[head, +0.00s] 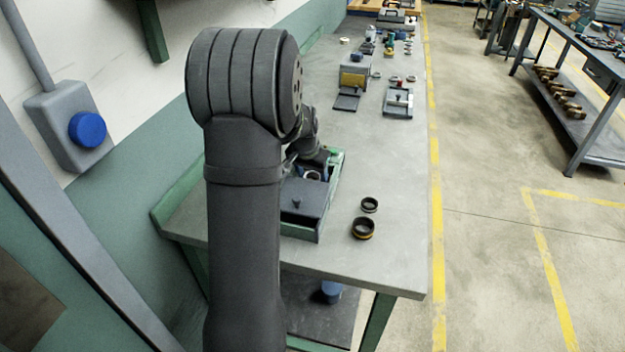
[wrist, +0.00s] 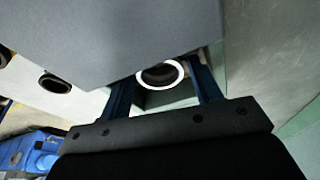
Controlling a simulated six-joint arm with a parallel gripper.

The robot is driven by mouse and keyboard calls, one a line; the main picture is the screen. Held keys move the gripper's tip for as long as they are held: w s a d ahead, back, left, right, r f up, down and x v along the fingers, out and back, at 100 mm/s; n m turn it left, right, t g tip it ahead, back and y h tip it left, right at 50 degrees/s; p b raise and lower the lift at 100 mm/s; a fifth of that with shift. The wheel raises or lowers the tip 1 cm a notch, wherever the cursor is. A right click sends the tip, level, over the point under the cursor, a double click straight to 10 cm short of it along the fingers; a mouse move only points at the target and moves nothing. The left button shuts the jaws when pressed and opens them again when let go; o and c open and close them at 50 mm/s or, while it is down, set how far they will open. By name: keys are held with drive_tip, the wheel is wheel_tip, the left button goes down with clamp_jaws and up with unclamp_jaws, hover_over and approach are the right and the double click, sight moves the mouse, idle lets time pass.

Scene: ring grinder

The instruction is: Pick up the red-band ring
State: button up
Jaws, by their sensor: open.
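A ring (wrist: 160,74) with a bright pale rim and a dark centre lies inside the green box (wrist: 170,98) in the wrist view. I cannot see a red band on it. My gripper (wrist: 163,80) is open, with one dark blue finger on each side of this ring; I cannot tell whether they touch it. In the head view my gripper (head: 312,174) is low over the far part of the green box (head: 333,190), partly hidden by my arm. A grey lid (head: 303,196) with a knob covers the near part, and it hides part of the wrist view.
A dark ring (head: 370,204) and a yellow-banded dark ring (head: 363,229) lie on the bench (head: 395,255) right of the box. A grey fixture (head: 398,101) and a boxy device (head: 353,76) stand farther back. The bench's right side is mostly clear.

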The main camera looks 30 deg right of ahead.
drive_tip(key=c, duration=0.9)
drive_tip(key=shift+r, duration=0.1)
